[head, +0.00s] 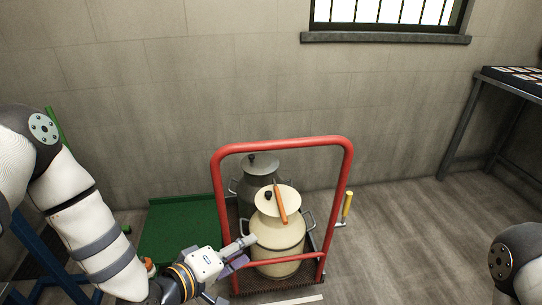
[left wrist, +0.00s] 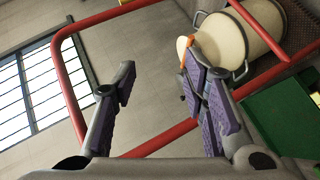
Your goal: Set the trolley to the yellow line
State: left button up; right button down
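The trolley has a red tubular handle frame (head: 282,145) and a dark mesh deck (head: 262,285). A cream milk can (head: 277,238) with an orange stick-like thing on its lid stands on the deck, with a grey can (head: 261,175) behind it. My left gripper (head: 245,245) is near the frame's left post, low down. In the left wrist view, its purple-padded fingers (left wrist: 165,95) are apart, with nothing held between them; the red frame (left wrist: 70,85) passes beyond them. A pale strip (head: 300,300) lies on the floor before the trolley; I cannot tell whether it is the yellow line.
A green platform (head: 180,232) lies left of the trolley. A yellow-handled thing (head: 347,206) stands at its right. A dark-topped table (head: 515,80) is at the far right. The wall is close behind; wooden floor at right (head: 410,225) is clear.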

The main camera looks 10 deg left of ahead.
aim_at(264, 149)
pick_arm(q)
jog(key=w+a+r+n+t+h, duration=0.25)
jog(key=w+r+t, duration=0.45)
jog(key=r, duration=0.6)
jog(key=shift+g+y, duration=0.35)
jog(key=shift+g, duration=0.25)
jog(key=x, duration=0.8)
jog(key=b+x, duration=0.1)
jog(key=x, duration=0.4)
jog(key=shift+w+a, duration=0.1)
jog(key=shift+a, duration=0.25)
jog(key=shift+c, duration=0.6)
grip_shut()
